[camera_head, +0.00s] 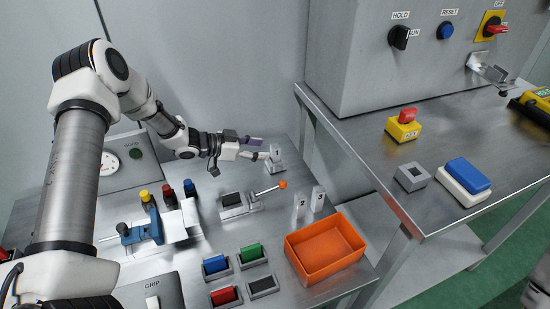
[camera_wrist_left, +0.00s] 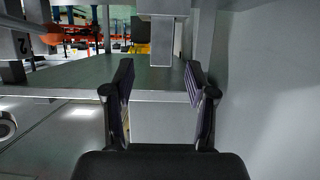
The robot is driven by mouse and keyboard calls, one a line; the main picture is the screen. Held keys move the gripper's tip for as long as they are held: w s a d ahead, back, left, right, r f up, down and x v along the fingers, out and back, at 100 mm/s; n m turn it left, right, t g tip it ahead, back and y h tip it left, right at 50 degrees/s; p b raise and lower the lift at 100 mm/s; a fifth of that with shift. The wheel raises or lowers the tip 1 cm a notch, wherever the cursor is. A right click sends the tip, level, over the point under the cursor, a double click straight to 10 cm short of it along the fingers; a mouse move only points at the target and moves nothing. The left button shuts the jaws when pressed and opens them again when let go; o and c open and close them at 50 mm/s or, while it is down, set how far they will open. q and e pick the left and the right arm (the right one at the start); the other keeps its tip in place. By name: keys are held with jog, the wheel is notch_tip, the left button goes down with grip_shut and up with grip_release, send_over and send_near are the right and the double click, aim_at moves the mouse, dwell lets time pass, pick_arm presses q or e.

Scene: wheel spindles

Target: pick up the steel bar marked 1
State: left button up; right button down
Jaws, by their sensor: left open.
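The steel bar marked 1 (camera_head: 277,152) stands upright at the back of the left table, near the wall. My left gripper (camera_head: 262,148) is open and reaches toward it from the left, its fingertips close to the bar. In the left wrist view a grey bar (camera_wrist_left: 162,42), apparently this one, shows ahead between the open fingers (camera_wrist_left: 160,78). I see no contact. My right gripper is not in view.
Bars marked 2 (camera_head: 300,205) and 3 (camera_head: 318,198) stand nearer the front, by an orange bin (camera_head: 355,238). A lever with an orange knob (camera_head: 282,184) lies close below my gripper. Colored blocks (camera_head: 215,264) sit in front. The wall is close behind.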

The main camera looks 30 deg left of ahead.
aim_at(271, 148)
pick_arm(q)
jog(key=x, duration=0.5)
jog(key=shift+w+d, duration=0.2)
jog(key=shift+w, duration=0.25)
jog(key=shift+s+r, duration=0.1)
grip_shut()
